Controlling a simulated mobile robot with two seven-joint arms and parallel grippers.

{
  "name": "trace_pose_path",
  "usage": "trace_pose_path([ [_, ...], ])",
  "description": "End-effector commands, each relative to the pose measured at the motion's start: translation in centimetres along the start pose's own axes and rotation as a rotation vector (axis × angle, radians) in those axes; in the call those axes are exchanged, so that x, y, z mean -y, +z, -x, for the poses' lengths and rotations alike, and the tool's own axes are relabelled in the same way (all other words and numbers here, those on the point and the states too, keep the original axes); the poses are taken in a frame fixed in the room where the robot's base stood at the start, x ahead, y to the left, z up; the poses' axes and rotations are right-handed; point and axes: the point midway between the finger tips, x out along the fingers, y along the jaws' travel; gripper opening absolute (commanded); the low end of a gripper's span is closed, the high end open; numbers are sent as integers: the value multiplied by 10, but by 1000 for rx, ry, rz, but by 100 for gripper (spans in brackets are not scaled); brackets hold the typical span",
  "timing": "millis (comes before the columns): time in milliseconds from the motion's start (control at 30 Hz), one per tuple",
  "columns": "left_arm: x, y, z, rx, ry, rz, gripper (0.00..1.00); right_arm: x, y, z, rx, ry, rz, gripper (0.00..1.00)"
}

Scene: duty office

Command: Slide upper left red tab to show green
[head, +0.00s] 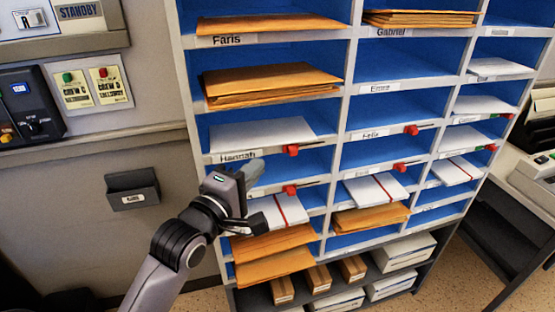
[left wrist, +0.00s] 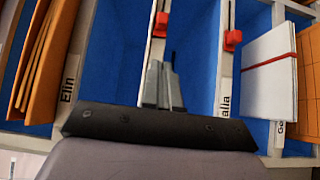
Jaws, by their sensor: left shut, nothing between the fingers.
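The upper left red tab (head: 291,150) sits on the shelf edge right of the "Hannah" label, in a slot with a dark strip to its right. A second red tab (head: 289,190) is on the edge below. My left gripper (head: 256,172) is shut and empty, in front of the left column, left of the upper left tab and apart from it in the picture. In the left wrist view the shut fingers (left wrist: 164,84) point at a blue compartment between two shelf edges. There one red tab (left wrist: 161,22) shows above the fingers and another red tab (left wrist: 232,38) to the right.
More red tabs sit in the middle column (head: 411,130) (head: 400,168). Green tabs (head: 495,116) show in the right column. Envelopes (head: 270,82) and papers (head: 262,133) fill many compartments. A small grey wall holder (head: 132,188) hangs left of the rack.

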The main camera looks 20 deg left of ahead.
Motion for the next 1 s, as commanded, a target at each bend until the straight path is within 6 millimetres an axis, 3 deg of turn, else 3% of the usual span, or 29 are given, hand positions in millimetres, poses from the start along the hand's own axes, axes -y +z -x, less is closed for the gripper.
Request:
trace_pose_path([
  [100,-2,0,-19,1,1,-2,0,0,-3,2,0,0,0,0],
  [300,-1,21,-38,0,0,2,0,0,-7,5,0,0,0,0],
  [867,0,28,-47,0,0,0,0,0,-8,6,0,0,0,0],
  [1000,2,28,-57,-2,1,1,0,0,-6,4,-1,1,0,0],
])
